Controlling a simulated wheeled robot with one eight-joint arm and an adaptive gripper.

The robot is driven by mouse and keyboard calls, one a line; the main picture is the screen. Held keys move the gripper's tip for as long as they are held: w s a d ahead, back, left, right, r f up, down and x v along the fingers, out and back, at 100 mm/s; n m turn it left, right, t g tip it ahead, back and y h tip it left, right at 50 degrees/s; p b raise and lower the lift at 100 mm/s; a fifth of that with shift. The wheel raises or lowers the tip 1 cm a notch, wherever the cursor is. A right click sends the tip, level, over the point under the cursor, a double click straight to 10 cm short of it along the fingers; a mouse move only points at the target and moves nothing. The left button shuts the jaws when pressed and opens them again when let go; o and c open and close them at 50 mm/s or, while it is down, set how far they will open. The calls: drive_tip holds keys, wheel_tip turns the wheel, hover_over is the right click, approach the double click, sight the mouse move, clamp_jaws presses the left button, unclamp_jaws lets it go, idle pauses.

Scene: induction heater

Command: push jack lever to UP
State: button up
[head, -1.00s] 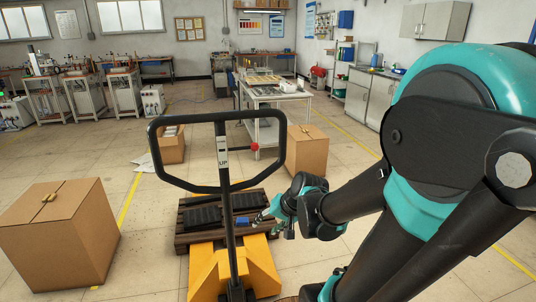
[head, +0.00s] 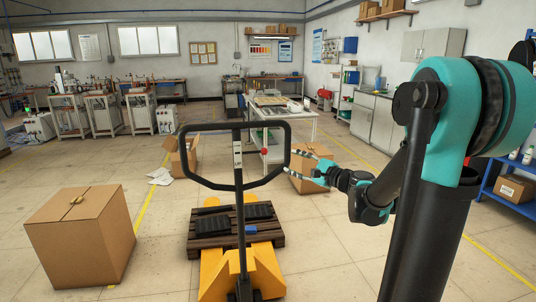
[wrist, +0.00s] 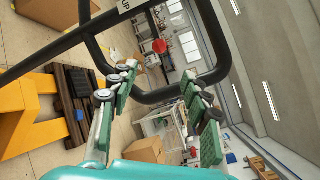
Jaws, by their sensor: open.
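The pallet jack's black loop handle (head: 236,126) stands upright in the head view. The jack lever is at the handle's middle and ends in a red knob (head: 264,152), inside the right half of the loop. A white "UP" label (wrist: 124,5) on the handle shows at the top of the wrist view. My gripper (head: 303,166) is open and empty, just right of the loop in the head view, with its fingers pointing left. In the wrist view the red knob (wrist: 159,46) appears beyond and between the spread fingers (wrist: 158,88), apart from them.
The jack's yellow body (head: 242,275) sits with a dark wooden pallet (head: 200,240) carrying black items. A closed carton (head: 82,240) stands at left. More cartons and a white-topped workbench (head: 290,120) stand behind the handle. The floor between the left carton and jack is clear.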

sight(267, 152)
drive_tip(key=x, duration=1.5)
drive_tip(key=shift+w+a, duration=0.15)
drive_tip(key=shift+a, duration=0.1)
drive_tip(key=shift+c, duration=0.3)
clamp_jaws()
